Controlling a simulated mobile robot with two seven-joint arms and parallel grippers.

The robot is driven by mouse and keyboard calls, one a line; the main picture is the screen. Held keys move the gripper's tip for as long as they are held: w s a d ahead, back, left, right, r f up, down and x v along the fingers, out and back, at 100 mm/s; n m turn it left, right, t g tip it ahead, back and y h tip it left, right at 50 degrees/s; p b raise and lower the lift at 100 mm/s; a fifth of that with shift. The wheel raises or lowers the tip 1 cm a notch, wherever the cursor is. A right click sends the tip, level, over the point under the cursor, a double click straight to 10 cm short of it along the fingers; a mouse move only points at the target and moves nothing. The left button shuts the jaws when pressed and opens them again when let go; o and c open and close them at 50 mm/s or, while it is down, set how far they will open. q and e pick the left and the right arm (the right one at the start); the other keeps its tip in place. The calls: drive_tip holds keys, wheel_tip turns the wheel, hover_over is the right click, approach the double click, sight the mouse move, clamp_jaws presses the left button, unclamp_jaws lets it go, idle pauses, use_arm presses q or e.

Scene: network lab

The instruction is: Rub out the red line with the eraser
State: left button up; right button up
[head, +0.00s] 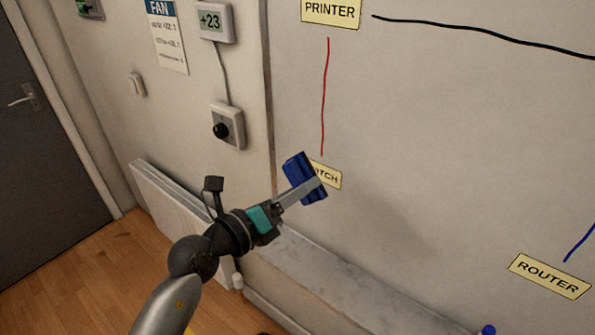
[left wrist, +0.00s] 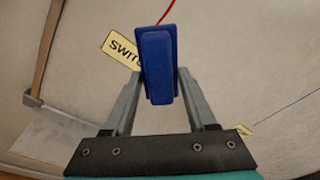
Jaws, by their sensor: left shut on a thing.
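The red line (head: 325,97) runs nearly vertically on the whiteboard between the PRINTER label (head: 331,11) and the SWITCH label (head: 330,176). Its lower end also shows in the left wrist view (left wrist: 167,10). My left gripper (head: 313,188) is shut on the blue eraser (head: 297,170), which also shows between the fingers in the left wrist view (left wrist: 159,65). The eraser is in front of the SWITCH label, hiding part of it, below the red line's lower end. I cannot tell whether it touches the board. My right gripper is not in view.
A black line (head: 480,37) runs right from PRINTER. A blue line (head: 579,243) rises by the ROUTER label (head: 549,276). A ledge (head: 340,272) runs below the board, with a blue object (head: 488,330) at its right.

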sight(324, 158)
use_arm(q)
drive_tip(key=w+d+n+t+y+b, duration=0.1)
drive_tip(key=w+d, duration=0.1)
drive_tip(key=w, duration=0.3)
drive_tip(key=shift+w+f+t, duration=0.25)
drive_tip(key=shift+w+t, duration=0.05)
drive_tip(key=shift+w, duration=0.1)
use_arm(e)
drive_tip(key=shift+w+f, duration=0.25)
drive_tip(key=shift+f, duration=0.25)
use_arm(q)
drive_tip(key=shift+w, duration=0.1)
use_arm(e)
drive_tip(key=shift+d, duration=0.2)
use_arm(q)
drive_tip(key=shift+x, duration=0.8)
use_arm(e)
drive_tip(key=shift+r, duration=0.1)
use_arm(q)
wheel_tip(324, 158, up, 4)
drive_tip(key=p, duration=0.4)
drive_tip(key=shift+a+p, duration=0.1)
drive_tip(key=shift+p, duration=0.25)
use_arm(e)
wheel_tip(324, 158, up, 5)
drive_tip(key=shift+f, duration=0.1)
